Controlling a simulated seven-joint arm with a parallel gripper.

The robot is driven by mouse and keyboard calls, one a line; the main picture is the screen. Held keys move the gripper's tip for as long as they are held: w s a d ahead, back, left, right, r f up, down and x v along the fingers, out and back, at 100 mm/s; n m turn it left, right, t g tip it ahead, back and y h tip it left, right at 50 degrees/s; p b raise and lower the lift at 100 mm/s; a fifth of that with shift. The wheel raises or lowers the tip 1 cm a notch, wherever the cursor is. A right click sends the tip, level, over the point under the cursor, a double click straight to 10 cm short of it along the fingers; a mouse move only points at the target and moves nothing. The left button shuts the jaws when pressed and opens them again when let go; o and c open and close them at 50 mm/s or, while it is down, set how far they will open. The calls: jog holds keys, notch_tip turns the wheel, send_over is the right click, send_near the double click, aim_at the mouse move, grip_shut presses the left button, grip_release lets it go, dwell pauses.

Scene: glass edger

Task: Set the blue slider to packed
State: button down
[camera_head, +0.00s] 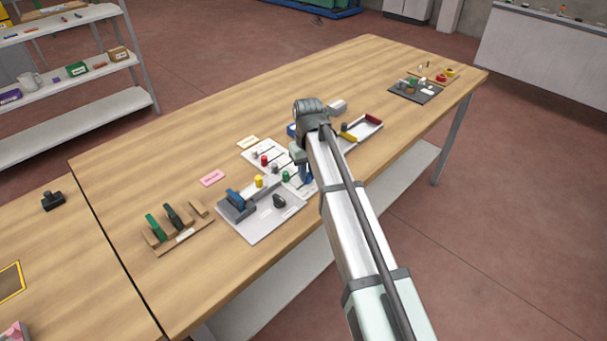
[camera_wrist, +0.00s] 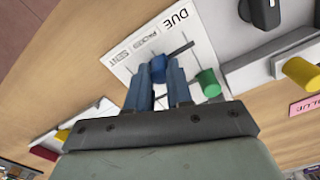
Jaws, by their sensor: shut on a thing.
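The white slider board (camera_head: 252,157) lies on the wooden table, with red, grey and green knobs showing. In the wrist view its white face (camera_wrist: 200,45) carries the words DUE, PACKED and SENT in a row. My gripper (camera_head: 305,178) points down at the board's near right part. In the wrist view my gripper (camera_wrist: 159,78) has its fingers on either side of the blue slider knob (camera_wrist: 158,66), shut on it. The knob looks roughly level with PACKED, with dark slot showing towards the DUE side. The green knob (camera_wrist: 208,82) stands close beside the right finger.
A grey panel (camera_head: 262,222) with a blue-handled part and a yellow knob lies nearer. A wooden rack (camera_head: 178,236) with green and dark pieces stands left. A tray (camera_head: 366,130) lies behind my arm. The table's far middle is clear.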

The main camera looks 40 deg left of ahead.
aim_at(308, 174)
jog(key=c, duration=1)
grip_release()
jog(key=shift+r, duration=0.1)
notch_tip(308, 174, up, 14)
jog(key=shift+f, duration=0.25)
